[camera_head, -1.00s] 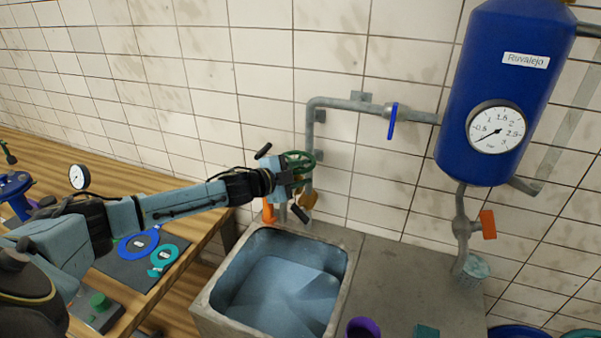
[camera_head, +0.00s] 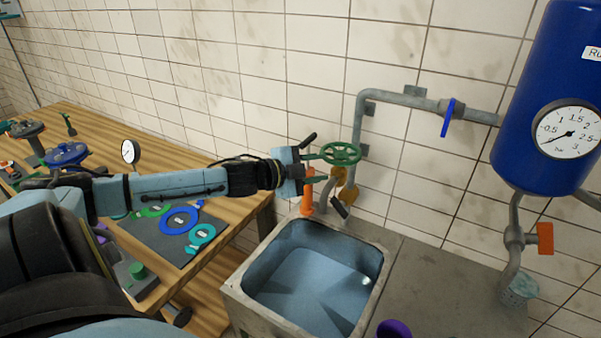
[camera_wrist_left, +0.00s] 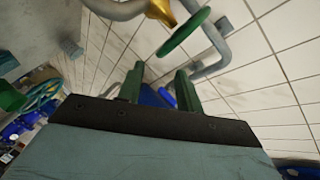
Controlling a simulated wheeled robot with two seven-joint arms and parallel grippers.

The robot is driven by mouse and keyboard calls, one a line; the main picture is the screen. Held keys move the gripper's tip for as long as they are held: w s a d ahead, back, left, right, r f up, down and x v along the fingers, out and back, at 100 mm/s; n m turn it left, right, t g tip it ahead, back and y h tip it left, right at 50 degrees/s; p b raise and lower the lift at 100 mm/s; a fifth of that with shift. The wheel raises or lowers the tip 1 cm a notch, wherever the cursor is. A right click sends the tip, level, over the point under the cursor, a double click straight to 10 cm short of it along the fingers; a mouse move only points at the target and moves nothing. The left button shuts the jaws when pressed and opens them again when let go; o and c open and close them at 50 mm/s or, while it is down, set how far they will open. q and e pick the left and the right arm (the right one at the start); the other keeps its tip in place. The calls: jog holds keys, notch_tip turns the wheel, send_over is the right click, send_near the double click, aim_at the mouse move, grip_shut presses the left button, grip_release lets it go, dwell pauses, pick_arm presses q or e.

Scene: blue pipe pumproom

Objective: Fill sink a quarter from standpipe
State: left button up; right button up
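The standpipe's green handwheel (camera_head: 341,153) sits on the pipe behind the sink; the wrist view shows it nearly edge-on (camera_wrist_left: 185,32), beyond my fingertips. My left gripper (camera_head: 318,168) is just left of the wheel, its green fingers pointing right. In the wrist view the fingers (camera_wrist_left: 160,85) are apart with nothing held between them. A brass-coloured part (camera_head: 349,192) is below the wheel. The square stone sink (camera_head: 252,312) stands below the gripper. Its inside is blue-grey with a small bright glint; I cannot tell the water level. My right gripper is out of view.
A wooden bench (camera_head: 85,122) with a grey mat, coloured rings and a gauge stands left. An orange object (camera_head: 307,195) is behind the sink. A blue-handled valve (camera_head: 447,118), blue tank (camera_head: 540,110) and orange-handled valve (camera_head: 545,238) are right. The grey slab (camera_head: 440,285) is mostly clear.

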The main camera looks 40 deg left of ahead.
pick_arm(q)
jog(key=shift+v, duration=2.15)
